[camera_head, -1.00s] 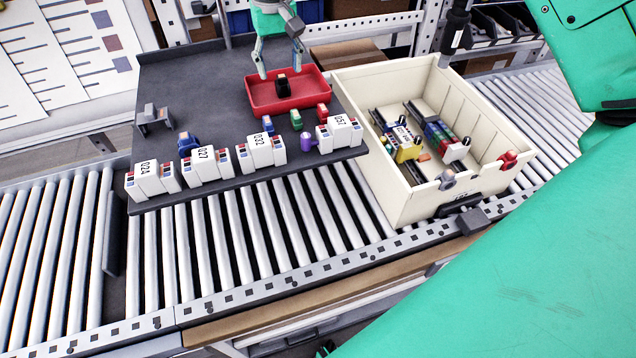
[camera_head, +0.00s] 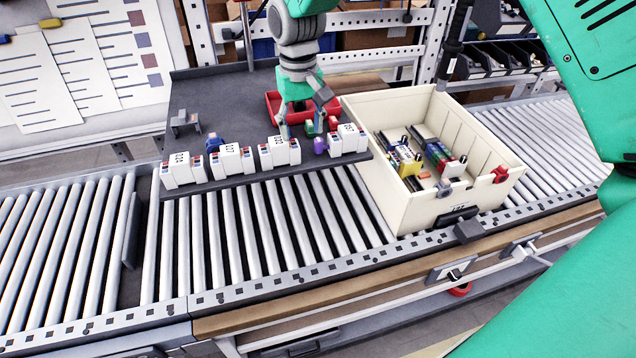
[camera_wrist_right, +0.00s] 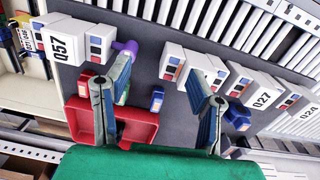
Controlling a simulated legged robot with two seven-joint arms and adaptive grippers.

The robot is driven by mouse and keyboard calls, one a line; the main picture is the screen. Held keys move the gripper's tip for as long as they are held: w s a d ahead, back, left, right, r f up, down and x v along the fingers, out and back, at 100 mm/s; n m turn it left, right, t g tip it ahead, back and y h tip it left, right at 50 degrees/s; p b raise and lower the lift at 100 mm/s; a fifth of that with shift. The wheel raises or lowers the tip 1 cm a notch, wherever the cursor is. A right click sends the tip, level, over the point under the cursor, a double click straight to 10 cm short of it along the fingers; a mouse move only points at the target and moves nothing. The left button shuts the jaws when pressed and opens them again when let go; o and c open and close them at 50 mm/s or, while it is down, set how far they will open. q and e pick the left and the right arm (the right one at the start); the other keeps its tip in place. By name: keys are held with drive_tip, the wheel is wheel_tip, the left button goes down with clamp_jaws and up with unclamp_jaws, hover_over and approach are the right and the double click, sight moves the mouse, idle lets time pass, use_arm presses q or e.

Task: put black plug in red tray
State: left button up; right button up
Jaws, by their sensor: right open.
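The red tray (camera_head: 272,101) sits at the back right of the dark board, partly hidden behind my right gripper (camera_head: 302,130). In the wrist view the tray (camera_wrist_right: 143,133) lies below and behind the left finger. I cannot see the black plug now; the hand covers much of the tray. My right gripper (camera_wrist_right: 160,65) is open and empty, its fingers pointing down over the board in front of the tray. A small blue plug (camera_wrist_right: 157,98) shows between the fingers in the wrist view. My left gripper is not in view.
A row of white labelled blocks (camera_head: 232,160) lines the board's front edge. Green (camera_head: 309,128) and purple (camera_head: 320,145) pieces stand close to the gripper. A cream bin (camera_head: 400,200) with rail-mounted parts is to the right. The board's left part is mostly clear.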

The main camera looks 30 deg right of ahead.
drive_tip(key=s+a+f+n, duration=0.25)
drive_tip(key=s+f, duration=0.25)
drive_tip(key=s, duration=0.7)
use_arm(q)
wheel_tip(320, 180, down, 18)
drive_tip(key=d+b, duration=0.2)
drive_tip(key=b, duration=1.7)
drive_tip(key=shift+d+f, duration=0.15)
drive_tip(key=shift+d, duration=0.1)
use_arm(e)
drive_tip(key=s+d+f, duration=0.2)
drive_tip(key=s+f, duration=0.5)
drive_tip(key=f, duration=0.6)
drive_tip(key=s+d+f, duration=0.2)
drive_tip(key=s+f, duration=0.5)
drive_tip(key=f, duration=0.5)
drive_tip(key=s+d+f, duration=0.1)
drive_tip(key=s+f, duration=0.7)
drive_tip(key=f, duration=0.5)
drive_tip(key=shift+d+f+t, duration=0.3)
drive_tip(key=shift+d+f, duration=0.05)
drive_tip(key=shift+d, duration=0.05)
